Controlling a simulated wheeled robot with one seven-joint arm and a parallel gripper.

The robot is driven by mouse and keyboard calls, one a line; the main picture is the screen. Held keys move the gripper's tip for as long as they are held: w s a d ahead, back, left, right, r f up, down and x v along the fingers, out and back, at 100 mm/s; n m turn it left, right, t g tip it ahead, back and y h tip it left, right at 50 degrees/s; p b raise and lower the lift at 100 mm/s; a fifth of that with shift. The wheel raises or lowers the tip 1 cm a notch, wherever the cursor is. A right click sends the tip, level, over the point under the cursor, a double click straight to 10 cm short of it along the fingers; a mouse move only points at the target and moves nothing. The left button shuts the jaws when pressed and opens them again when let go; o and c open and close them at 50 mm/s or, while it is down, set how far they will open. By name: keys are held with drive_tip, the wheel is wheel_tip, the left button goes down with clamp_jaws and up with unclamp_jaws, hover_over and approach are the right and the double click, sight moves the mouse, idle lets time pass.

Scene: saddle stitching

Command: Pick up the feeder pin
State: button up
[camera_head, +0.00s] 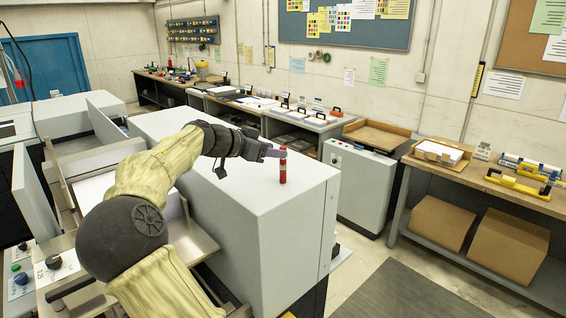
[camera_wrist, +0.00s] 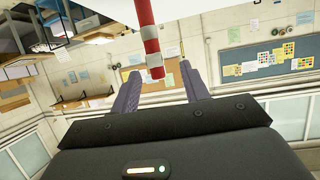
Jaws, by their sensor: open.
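The feeder pin (camera_head: 283,165) is a small red cylinder with pale bands. In the head view it stands upright on the top of a light grey machine cabinet (camera_head: 250,200). My gripper (camera_head: 275,153) is at the pin's upper part, reaching from the left. In the wrist view the pin (camera_wrist: 148,40) comes down from the top edge, and its red end lies between the two purple-grey fingers of my gripper (camera_wrist: 158,75). The fingers are apart, with gaps to the pin on both sides. I cannot tell how deep the pin sits between them.
The cabinet top around the pin is clear. A workbench (camera_head: 405,160) with yellow tools stands at the right, with cardboard boxes (camera_head: 510,245) on its lower shelf. A grey control cabinet (camera_head: 358,185) stands behind. Open panels (camera_head: 35,205) and trays are at the left.

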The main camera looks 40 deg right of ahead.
sight(283, 147)
drive_tip(key=p+x, duration=0.2)
drive_tip(key=x, duration=0.1)
drive_tip(key=shift+s+d+r, duration=0.1)
drive_tip(key=shift+s+d, duration=0.25)
drive_tip(key=shift+s, duration=0.05)
drive_tip(key=shift+w+d+f, duration=0.1)
drive_tip(key=shift+d+f, duration=0.1)
drive_tip(key=shift+f, duration=0.05)
drive_tip(key=shift+a, duration=0.1)
clamp_jaws()
